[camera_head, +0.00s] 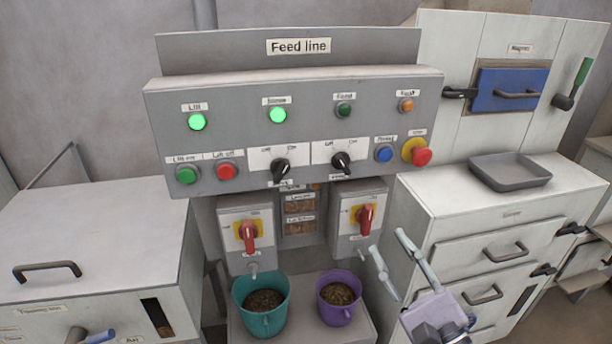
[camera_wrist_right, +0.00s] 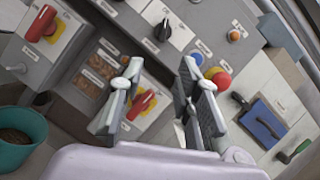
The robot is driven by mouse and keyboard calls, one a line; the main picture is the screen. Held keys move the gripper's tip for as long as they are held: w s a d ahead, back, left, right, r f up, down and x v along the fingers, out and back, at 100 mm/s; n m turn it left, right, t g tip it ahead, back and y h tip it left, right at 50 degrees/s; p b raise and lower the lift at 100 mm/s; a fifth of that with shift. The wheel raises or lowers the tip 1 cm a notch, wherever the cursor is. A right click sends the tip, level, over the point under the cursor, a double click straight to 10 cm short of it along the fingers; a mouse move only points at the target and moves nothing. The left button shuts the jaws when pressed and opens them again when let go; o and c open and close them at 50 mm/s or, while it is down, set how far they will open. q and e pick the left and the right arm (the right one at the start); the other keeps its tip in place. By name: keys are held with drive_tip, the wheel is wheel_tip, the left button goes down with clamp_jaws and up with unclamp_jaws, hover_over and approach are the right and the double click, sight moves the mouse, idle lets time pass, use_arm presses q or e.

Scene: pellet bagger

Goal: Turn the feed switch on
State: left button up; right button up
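The grey Feed line panel (camera_head: 215,100) carries two black rotary switches with off/on plates. The right one (camera_head: 341,162), which I take as the feed switch, appears turned toward its left mark; the small label under it is hard to read. The left one (camera_head: 282,168) appears turned toward the right. The feed lamp (camera_head: 344,110) is dark green and unlit. My right gripper (camera_head: 388,243) is open and empty, below and right of the switches, apart from the panel. In the right wrist view its fingers (camera_wrist_right: 160,72) are spread, with a black switch (camera_wrist_right: 163,30) beyond them. My left gripper is not in view.
Two lamps (camera_head: 197,122) (camera_head: 277,115) glow green. Red-handled isolators (camera_head: 248,235) (camera_head: 365,219) sit below the panel. A red stop button (camera_head: 421,156) is at its right. Teal (camera_head: 245,308) and purple (camera_head: 326,305) buckets hold pellets. A grey tray (camera_head: 485,158) lies on the right cabinet.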

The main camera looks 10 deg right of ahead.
drive_tip(key=r, duration=0.1)
drive_tip(key=p, duration=0.5)
approach(346, 167)
drive_tip(key=p+x, duration=0.4)
drive_tip(key=x, duration=0.5)
drive_tip(key=shift+f, duration=0.2)
drive_tip(key=shift+s, duration=0.15)
clamp_jaws()
